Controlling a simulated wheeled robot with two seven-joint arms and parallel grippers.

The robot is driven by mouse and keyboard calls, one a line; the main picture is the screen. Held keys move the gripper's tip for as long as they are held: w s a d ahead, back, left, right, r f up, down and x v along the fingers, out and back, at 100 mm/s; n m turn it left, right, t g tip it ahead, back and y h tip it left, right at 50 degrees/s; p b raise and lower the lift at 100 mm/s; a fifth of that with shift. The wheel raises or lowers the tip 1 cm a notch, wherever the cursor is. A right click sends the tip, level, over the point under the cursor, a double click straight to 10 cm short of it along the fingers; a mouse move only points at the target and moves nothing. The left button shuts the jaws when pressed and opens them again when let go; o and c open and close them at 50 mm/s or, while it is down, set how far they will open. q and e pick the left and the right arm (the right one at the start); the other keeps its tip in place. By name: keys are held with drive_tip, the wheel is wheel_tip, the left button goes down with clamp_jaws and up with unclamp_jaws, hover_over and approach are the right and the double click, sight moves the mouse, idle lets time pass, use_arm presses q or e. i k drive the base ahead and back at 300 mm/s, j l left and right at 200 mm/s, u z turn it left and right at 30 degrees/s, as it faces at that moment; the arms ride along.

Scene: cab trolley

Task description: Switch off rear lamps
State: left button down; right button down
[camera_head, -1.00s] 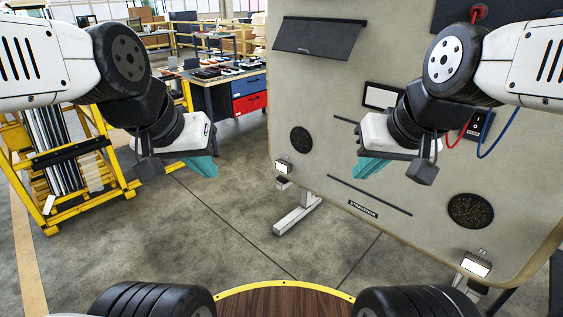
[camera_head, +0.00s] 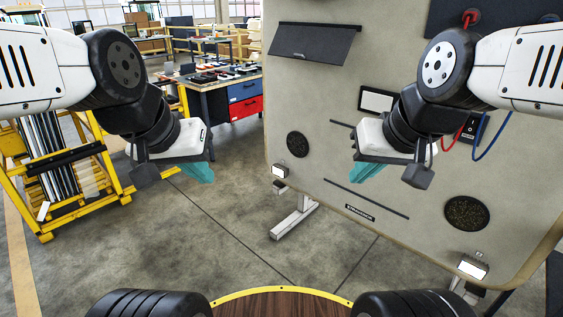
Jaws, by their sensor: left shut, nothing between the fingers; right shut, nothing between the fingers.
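A large beige panel (camera_head: 330,110) stands at the right, on light metal feet. Two small lamps glow white along its lower edge: a left lamp (camera_head: 280,171) and a right lamp (camera_head: 473,267). A black switch box (camera_head: 470,128) with a rocker is on the panel's right side, partly behind my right arm; its setting is too small to tell. My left gripper (camera_head: 203,173) has teal fingers, shut and empty, over open floor left of the panel. My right gripper (camera_head: 368,173), also shut and empty, hangs in front of the panel's middle, left of the switch box and apart from it.
A red cable and a blue cable (camera_head: 492,137) hang beside the switch box. A dark flap (camera_head: 312,42) juts from the panel's upper left. A yellow rack (camera_head: 60,180) and a workbench with drawers (camera_head: 240,98) stand at the left. Floor before the panel is clear.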

sight(472, 125)
drive_tip(key=z, duration=1.85)
